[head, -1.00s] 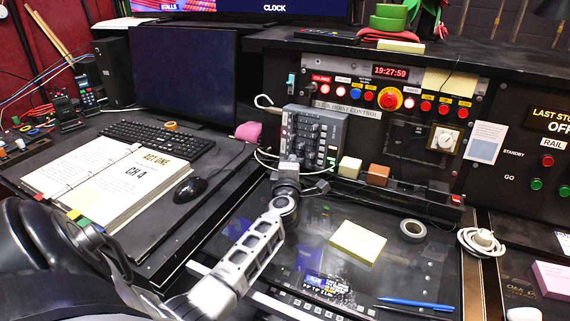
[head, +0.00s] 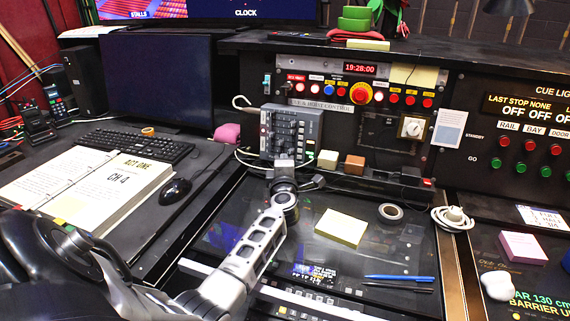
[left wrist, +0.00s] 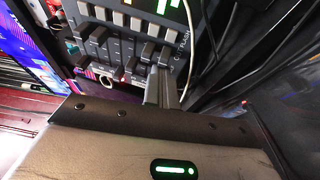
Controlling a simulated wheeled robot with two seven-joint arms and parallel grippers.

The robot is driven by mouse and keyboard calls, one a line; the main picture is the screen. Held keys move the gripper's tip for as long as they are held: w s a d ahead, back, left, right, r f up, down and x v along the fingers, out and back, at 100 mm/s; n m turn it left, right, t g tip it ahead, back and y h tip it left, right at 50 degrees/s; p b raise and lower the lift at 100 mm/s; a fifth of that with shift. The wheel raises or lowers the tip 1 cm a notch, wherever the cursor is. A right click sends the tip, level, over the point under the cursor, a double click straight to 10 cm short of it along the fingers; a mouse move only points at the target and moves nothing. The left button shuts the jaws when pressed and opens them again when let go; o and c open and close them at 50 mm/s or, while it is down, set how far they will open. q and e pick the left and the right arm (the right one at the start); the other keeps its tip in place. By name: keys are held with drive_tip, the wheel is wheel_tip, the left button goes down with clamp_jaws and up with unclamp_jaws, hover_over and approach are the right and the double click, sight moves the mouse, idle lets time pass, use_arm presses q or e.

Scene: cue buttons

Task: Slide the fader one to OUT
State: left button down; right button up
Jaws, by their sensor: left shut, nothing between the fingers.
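The fader box (head: 302,127), a small grey-black unit with rows of controls, stands against the console's front panel in the head view. In the left wrist view its face (left wrist: 128,22) fills the top, with pale buttons and several dark fader caps (left wrist: 98,37) below them. My left gripper (head: 284,163) is at the box's lower edge. In the left wrist view its fingers (left wrist: 162,80) are together and empty, with tips close to the caps at the right; contact is unclear. My right gripper is out of view.
A yellow note pad (head: 340,228), a tape roll (head: 391,211) and a blue pen (head: 400,277) lie on the desk. Small cream (head: 328,159) and brown (head: 354,164) blocks sit right of the box. Cables run around the box. A script binder (head: 95,185) lies left.

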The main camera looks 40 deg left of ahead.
sight(271, 151)
use_arm(q)
drive_tip(key=shift+w+d, duration=0.15)
drive_tip(key=shift+a, duration=0.3)
drive_tip(key=s+a, duration=0.1)
drive_tip(key=s+a+p, duration=0.1)
drive_tip(key=shift+s+a, duration=0.2)
drive_tip(key=shift+a, duration=0.1)
drive_tip(key=v, duration=0.8)
drive_tip(key=shift+a+p, duration=0.1)
drive_tip(key=shift+p, duration=0.3)
drive_tip(key=shift+s+d, duration=0.45)
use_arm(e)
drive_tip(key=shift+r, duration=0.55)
use_arm(q)
drive_tip(key=shift+s, duration=0.1)
